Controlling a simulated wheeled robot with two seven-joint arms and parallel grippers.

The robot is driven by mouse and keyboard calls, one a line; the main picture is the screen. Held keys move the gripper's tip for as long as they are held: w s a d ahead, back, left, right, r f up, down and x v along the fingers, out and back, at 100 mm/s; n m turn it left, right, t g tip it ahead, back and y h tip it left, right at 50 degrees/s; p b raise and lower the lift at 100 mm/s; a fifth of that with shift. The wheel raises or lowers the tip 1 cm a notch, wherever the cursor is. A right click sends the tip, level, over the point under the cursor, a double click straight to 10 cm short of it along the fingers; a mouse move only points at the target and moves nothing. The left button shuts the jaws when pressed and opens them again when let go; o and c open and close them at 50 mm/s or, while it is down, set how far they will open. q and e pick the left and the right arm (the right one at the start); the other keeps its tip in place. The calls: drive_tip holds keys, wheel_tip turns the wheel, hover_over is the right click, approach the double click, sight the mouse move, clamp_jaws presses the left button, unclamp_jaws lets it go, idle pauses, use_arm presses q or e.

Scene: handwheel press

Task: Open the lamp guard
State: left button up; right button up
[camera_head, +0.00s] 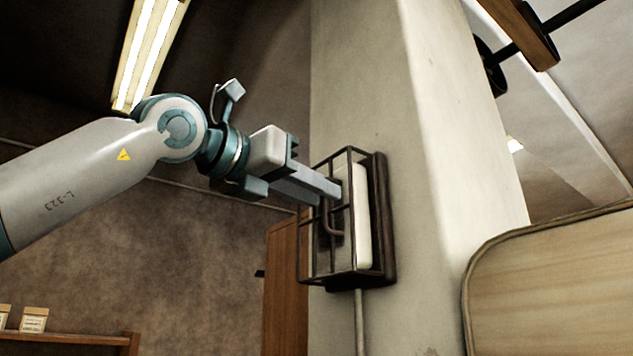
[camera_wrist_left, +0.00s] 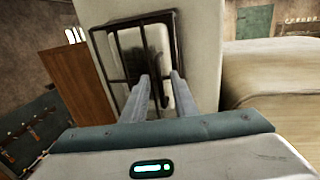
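The lamp guard (camera_head: 351,269) is a dark wire cage on the side of a pale pillar. It stands over a long white lamp (camera_head: 362,215) and looks closed. A small brown bent handle (camera_head: 329,222) is on the cage's front. My left gripper (camera_head: 334,194) reaches the cage front from the left, its fingertips just above or beside the handle. In the left wrist view its two fingers (camera_wrist_left: 161,78) are apart, in front of the cage bars (camera_wrist_left: 127,67). I see nothing held between them; contact with the guard is unclear. My right gripper is out of view.
The pillar (camera_head: 425,140) carries the guard, with a thin conduit (camera_head: 359,322) below it. A pale wooden panel (camera_head: 560,285) stands at the lower right. A brown wooden cabinet (camera_head: 285,290) is behind, at left of the pillar. A ceiling light (camera_head: 148,50) hangs at upper left.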

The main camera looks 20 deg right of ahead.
use_arm(q)
drive_tip(key=shift+w+d, duration=0.25)
drive_tip(key=shift+d, duration=0.05)
clamp_jaws()
idle(1.4)
